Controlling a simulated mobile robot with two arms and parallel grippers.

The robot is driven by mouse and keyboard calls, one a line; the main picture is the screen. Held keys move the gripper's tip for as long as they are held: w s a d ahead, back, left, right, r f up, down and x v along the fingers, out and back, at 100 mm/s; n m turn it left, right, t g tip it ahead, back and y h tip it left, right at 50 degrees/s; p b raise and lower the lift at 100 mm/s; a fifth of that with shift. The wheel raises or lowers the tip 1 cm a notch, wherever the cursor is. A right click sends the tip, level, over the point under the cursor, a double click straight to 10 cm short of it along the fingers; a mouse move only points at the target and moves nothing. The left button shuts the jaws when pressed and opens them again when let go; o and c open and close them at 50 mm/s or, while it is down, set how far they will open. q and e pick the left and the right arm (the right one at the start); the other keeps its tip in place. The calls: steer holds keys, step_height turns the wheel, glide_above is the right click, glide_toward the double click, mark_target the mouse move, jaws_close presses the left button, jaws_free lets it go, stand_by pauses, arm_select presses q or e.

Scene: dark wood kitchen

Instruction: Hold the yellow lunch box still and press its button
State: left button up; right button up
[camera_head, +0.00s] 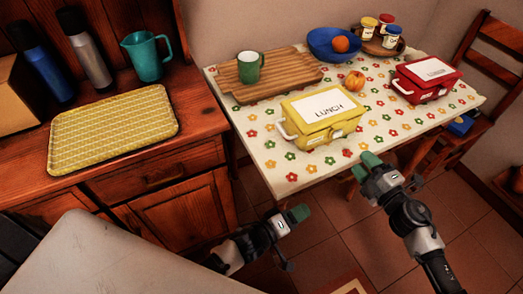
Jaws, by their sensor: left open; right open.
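The yellow lunch box (316,126) stands closed on the table with the flowered cloth, near its front edge. It has a white label reading LUNCH on the lid and a white handle at its left end. Small light fittings show on its front side; I cannot tell which is the button. My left gripper (298,214) is open and empty, below and in front of the table edge. My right gripper (364,166) is open and empty, near the table's front edge, to the right of and nearer than the box. Neither touches the box.
A red lunch box (428,88) stands at the right. A wooden tray (290,66) with a green mug (249,67), a blue bowl (322,46), a peach (354,79) and several jars are behind. A wooden chair (497,55) stands right. Cloth in front of the yellow box is clear.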

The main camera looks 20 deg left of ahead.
arm_select(q)
steer(key=d+r+n+t+h, duration=0.15)
steer(key=d+r+h, duration=0.25)
steer(key=r, duration=0.9)
steer(key=w+a+n+y, duration=0.2)
steer(key=a+y, duration=0.2)
steer(key=a, duration=0.1)
steer(key=w+a+n+y, duration=0.2)
steer(key=a+y, duration=0.2)
steer(key=a, duration=0.2)
steer(key=w+a+r+n+t+y, duration=0.1)
steer(key=w+a+n+y, duration=0.1)
steer(key=a+y, duration=0.2)
steer(key=shift+a+n+y, duration=0.25)
steer(key=shift+a+y, duration=0.05)
steer(key=shift+a, duration=0.4)
steer(key=shift+w+a, duration=0.15)
steer(key=shift+a, duration=0.05)
steer(key=w, duration=0.3)
steer(key=w+f, duration=0.1)
steer(key=w, duration=0.6)
steer(key=shift+w+d+f, duration=0.2)
steer(key=shift+d+f, duration=0.2)
steer(key=shift+c, duration=0.3)
